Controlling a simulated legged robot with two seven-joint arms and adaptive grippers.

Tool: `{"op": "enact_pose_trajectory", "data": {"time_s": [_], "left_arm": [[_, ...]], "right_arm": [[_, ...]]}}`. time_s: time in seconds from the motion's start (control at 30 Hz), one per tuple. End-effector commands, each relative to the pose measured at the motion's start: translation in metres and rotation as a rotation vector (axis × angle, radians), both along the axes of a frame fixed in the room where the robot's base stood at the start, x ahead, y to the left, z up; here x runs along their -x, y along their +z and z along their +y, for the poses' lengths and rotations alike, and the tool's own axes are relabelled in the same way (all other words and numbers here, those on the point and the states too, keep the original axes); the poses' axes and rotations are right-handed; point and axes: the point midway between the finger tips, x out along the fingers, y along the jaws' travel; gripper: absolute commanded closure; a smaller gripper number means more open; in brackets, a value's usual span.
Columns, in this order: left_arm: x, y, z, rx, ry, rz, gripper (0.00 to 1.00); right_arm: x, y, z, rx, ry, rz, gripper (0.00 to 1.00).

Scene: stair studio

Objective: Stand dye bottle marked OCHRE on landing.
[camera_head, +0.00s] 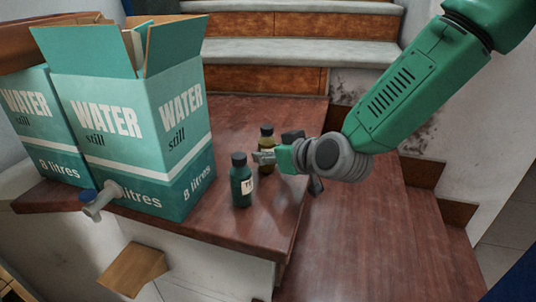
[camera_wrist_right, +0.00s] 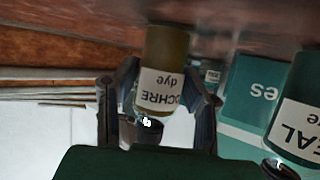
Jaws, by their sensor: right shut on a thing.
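The OCHRE dye bottle (camera_head: 266,141) is olive-yellow with a dark cap and a white label. In the right wrist view the bottle (camera_wrist_right: 166,50) appears upside down, its label reading OCHRE dye. My right gripper (camera_head: 277,148) is shut on it, with a finger on each side in the wrist view (camera_wrist_right: 162,95). The bottle looks upright at the red-brown wooden landing (camera_head: 232,118); I cannot tell whether its base touches. A teal dye bottle (camera_head: 242,186) stands in front and to the left, also partly in the wrist view (camera_wrist_right: 299,110). My left gripper is not in view.
An open teal water box (camera_head: 135,125) and another box (camera_head: 42,120) stand at left. A grey tap (camera_head: 98,200) with a blue knob sticks out in front. Steps rise behind (camera_head: 290,52) and descend at right (camera_head: 375,230).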

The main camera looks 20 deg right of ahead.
Motion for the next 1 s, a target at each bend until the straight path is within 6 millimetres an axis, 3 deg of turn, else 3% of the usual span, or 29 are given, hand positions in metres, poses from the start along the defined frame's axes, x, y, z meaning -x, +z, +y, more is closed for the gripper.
{"op": "enact_pose_trajectory", "data": {"time_s": [0.07,0.1,0.13,0.57,1.0], "left_arm": [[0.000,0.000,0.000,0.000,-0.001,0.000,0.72],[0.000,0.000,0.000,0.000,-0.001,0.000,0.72],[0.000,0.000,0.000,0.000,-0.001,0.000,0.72],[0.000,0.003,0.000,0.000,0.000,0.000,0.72],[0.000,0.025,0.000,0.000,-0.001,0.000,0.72]], "right_arm": [[0.000,0.000,0.001,0.001,0.000,-0.001,0.97],[0.000,0.000,0.002,0.002,0.000,0.000,0.52],[0.000,0.000,0.002,0.002,0.000,0.000,0.42],[0.006,0.005,-0.001,0.002,0.000,-0.001,0.42],[0.079,0.043,-0.027,0.001,0.000,0.000,0.42]]}}
